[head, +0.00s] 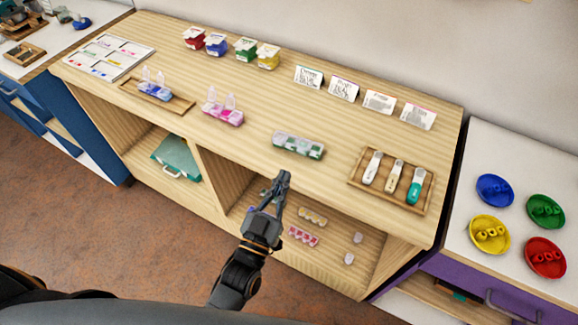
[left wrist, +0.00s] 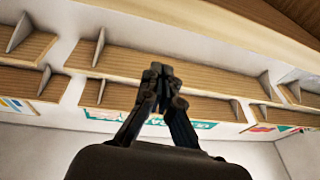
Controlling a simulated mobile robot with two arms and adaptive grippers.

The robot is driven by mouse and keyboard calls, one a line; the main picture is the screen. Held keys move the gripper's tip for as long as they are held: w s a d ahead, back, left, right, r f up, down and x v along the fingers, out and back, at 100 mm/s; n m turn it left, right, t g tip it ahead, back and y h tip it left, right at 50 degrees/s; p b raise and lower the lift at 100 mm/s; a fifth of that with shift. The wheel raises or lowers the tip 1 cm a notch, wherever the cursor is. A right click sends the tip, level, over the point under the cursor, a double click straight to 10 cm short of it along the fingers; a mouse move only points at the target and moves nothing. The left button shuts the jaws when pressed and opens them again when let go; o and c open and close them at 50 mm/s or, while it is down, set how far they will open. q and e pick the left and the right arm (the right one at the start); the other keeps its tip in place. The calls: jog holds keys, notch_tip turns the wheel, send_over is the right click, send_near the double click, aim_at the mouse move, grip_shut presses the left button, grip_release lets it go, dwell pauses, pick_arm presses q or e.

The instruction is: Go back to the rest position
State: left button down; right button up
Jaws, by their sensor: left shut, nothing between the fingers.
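My left gripper (head: 281,180) is shut and empty in the head view. It is raised in front of the wooden cabinet (head: 185,75), at the front edge of its top, and its arm comes up from the bottom of the picture. In the left wrist view the left gripper (left wrist: 157,72) shows with its fingertips together, pointing toward wall shelves (left wrist: 180,72). Nothing is between the fingers. My right gripper is in neither view.
On the cabinet top are a green-and-white box (head: 298,145), a pink box (head: 223,113), a tray (head: 425,200) with three pen-like items, and several cards. Coloured plates such as the red one (head: 545,270) lie at right. The floor (head: 130,240) at left is clear.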

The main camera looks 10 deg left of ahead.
pick_arm(q)
jog(key=s+a+f+g+y, duration=0.1)
jog(key=s+f+g, duration=0.3)
jog(key=f, duration=0.8)
jog(key=s+a+f+g, duration=0.2)
jog(key=s+f+g, duration=0.15)
jog(key=f, duration=0.85)
jog(key=s+a+f+g+y, duration=0.1)
jog(key=s+f+g, duration=0.25)
jog(key=f, duration=0.75)
jog(key=s+a+f+g, duration=0.2)
jog(key=s+f, duration=0.3)
jog(key=s, duration=0.3)
jog(key=s+a+f+g+y, duration=0.1)
jog(key=s+a+f+g, duration=0.2)
jog(key=s, duration=0.6)
jog(key=s+a+f+g+y, duration=0.1)
jog(key=s+a+f+g, duration=0.2)
jog(key=s+a+f, duration=0.2)
jog(key=s+f, duration=0.2)
jog(key=s, duration=0.1)
jog(key=shift+s+a+f, duration=0.2)
jog(key=shift+a+f, duration=0.05)
jog(key=shift+f, duration=0.05)
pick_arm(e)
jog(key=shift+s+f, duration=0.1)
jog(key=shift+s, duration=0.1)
